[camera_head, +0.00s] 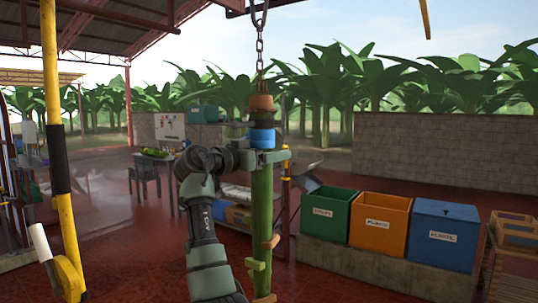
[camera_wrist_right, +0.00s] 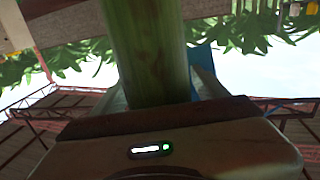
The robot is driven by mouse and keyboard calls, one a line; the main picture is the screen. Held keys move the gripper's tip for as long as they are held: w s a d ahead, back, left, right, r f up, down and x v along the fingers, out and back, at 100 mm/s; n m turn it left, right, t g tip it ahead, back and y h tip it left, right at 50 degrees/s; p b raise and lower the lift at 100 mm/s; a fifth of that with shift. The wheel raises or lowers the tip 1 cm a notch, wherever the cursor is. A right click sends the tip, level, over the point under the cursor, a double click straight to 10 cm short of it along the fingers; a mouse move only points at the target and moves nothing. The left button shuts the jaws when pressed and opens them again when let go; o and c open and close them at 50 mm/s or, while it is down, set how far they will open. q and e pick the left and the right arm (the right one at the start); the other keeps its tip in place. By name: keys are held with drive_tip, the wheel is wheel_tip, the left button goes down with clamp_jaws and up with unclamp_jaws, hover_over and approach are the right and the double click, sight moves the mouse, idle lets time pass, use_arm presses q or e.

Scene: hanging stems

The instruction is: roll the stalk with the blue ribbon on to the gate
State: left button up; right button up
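The green stalk (camera_head: 262,205) hangs upright from a chain and hook (camera_head: 259,45) in the middle of the head view. A blue ribbon (camera_head: 262,138) is wrapped around it near the top, under a brown cap. My right gripper (camera_head: 270,158) is at the stalk just below the ribbon. In the right wrist view the stalk (camera_wrist_right: 150,50) stands between the two fingers, which appear closed against its sides. The rail above the chain is mostly out of view. No part is clearly identifiable as the gate. My left gripper is not in view.
Green (camera_head: 327,214), orange (camera_head: 379,219) and blue (camera_head: 442,233) bins stand at the right. A shelf and a table are behind the stalk.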

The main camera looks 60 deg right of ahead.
drive_tip(key=w+a+b, duration=0.1)
drive_tip(key=a+b, duration=0.1)
drive_tip(key=a, duration=0.5)
drive_tip(key=shift+w+a+b, duration=0.25)
drive_tip(key=shift+a+b, duration=0.05)
drive_tip(key=shift+b, duration=0.05)
idle(0.4)
